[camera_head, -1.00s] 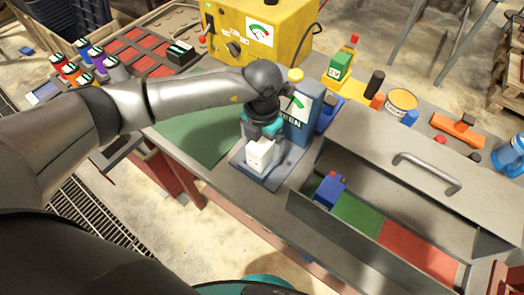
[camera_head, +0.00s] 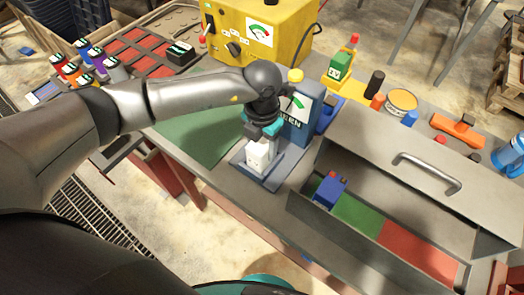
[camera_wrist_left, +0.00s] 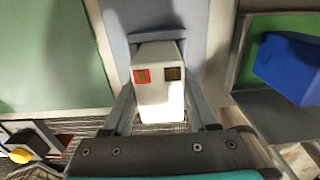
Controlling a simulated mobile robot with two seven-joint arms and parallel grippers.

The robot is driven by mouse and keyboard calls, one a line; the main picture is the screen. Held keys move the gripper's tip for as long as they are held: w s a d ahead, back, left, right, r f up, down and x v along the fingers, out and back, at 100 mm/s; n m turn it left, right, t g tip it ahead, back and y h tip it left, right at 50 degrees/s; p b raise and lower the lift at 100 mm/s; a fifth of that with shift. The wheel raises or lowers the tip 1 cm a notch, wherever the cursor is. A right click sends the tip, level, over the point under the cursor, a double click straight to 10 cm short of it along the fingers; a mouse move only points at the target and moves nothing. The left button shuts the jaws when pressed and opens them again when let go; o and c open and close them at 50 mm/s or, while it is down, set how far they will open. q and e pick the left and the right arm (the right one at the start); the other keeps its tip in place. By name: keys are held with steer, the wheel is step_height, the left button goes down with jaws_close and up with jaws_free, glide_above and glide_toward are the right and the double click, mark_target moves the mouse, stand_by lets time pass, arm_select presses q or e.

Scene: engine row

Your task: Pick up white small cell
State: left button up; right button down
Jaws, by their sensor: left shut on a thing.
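The white small cell (camera_head: 261,155) is a white block at the blue-grey tester with a dial (camera_head: 301,118). In the left wrist view the cell (camera_wrist_left: 160,98) shows a red-framed square and a dark square on its top. My left gripper (camera_head: 262,139) is above it, pointing down, with its fingers (camera_wrist_left: 160,115) shut on the cell's two sides. The cell stands over the tester's flat base plate (camera_head: 277,175); I cannot tell whether it touches the plate. My right gripper is not in view.
A yellow meter box (camera_head: 262,32) stands behind. A grey open bin (camera_head: 318,211) on the right holds a blue cell (camera_head: 330,189) beside green and red sections. Several coloured cells stand at the left by a tray with red pads (camera_head: 138,50). A green mat (camera_head: 198,135) is bare.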

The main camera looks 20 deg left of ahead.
arm_select(q)
steer(key=shift+w+r, duration=0.1)
jaws_close()
steer(key=shift+r, duration=0.45)
step_height(320, 180, up, 19)
steer(key=shift+p, duration=0.45)
